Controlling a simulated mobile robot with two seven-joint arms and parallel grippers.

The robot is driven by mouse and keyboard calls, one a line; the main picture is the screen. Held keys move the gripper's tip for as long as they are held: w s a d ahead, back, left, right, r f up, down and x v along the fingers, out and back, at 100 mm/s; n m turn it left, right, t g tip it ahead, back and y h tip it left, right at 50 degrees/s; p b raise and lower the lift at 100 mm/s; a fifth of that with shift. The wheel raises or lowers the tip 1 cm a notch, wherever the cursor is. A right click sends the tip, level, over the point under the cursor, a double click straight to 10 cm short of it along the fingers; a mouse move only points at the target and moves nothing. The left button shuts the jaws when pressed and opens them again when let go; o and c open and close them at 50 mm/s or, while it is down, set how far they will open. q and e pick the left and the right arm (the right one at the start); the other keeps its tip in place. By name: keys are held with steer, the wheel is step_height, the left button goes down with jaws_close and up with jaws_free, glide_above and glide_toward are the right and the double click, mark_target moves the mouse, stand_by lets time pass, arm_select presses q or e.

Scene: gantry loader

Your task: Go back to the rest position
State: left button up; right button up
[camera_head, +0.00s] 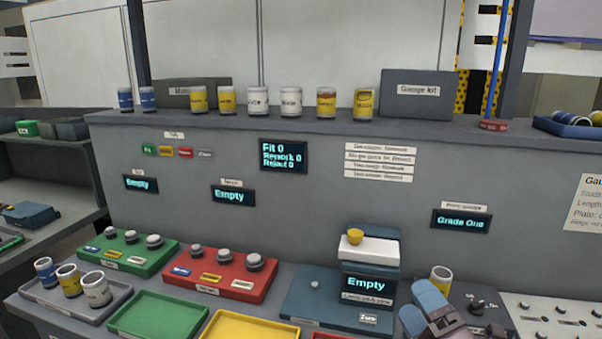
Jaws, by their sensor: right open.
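My right gripper (422,308) shows at the bottom right, with its blue fingers over the bench. It is open, and I see nothing between its fingers. A yellow-banded cylinder (441,278) stands upright just behind it, its lower part hidden by the fingers. My left gripper is not in view. No marker of a rest position shows.
A scale (370,247) reading "Empty" stands left of the gripper, with a small yellow piece on its white top. A control panel (555,318) with knobs lies to the right. Green (158,318) and yellow (250,330) trays are empty. A grey tray (58,302) holds 3 cylinders.

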steer(key=s+d+f+m+g+h, duration=0.2)
steer(key=d+f+m+h, duration=0.1)
steer(key=f+m, duration=0.1)
steer(key=s+d+f+m+g+h, duration=0.2)
steer(key=s+d+f+m+h, duration=0.1)
steer(key=m, duration=0.3)
steer(key=s+d+f+m+g+h, duration=0.2)
steer(key=s+d+f+m+h, duration=0.1)
steer(key=f+m+h, duration=0.1)
steer(key=shift+d+f+m+g, duration=0.2)
steer(key=shift+f+m+g, duration=0.2)
steer(key=shift+f+m, duration=0.5)
steer(key=s+f+m+g+y, duration=0.1)
steer(key=s+f+m+g, duration=0.35)
steer(key=s, duration=0.45)
steer(key=s+f+m+g, duration=0.3)
steer(key=s+f+g, duration=0.25)
steer(key=s, duration=0.35)
steer(key=w+f+t+y, duration=0.1)
steer(key=w+f+t, duration=0.6)
steer(key=f, duration=0.3)
steer(key=shift+a+t, duration=0.2)
steer(key=shift+t, duration=0.1)
steer(key=shift+n, duration=0.25)
steer(key=shift+r, duration=0.1)
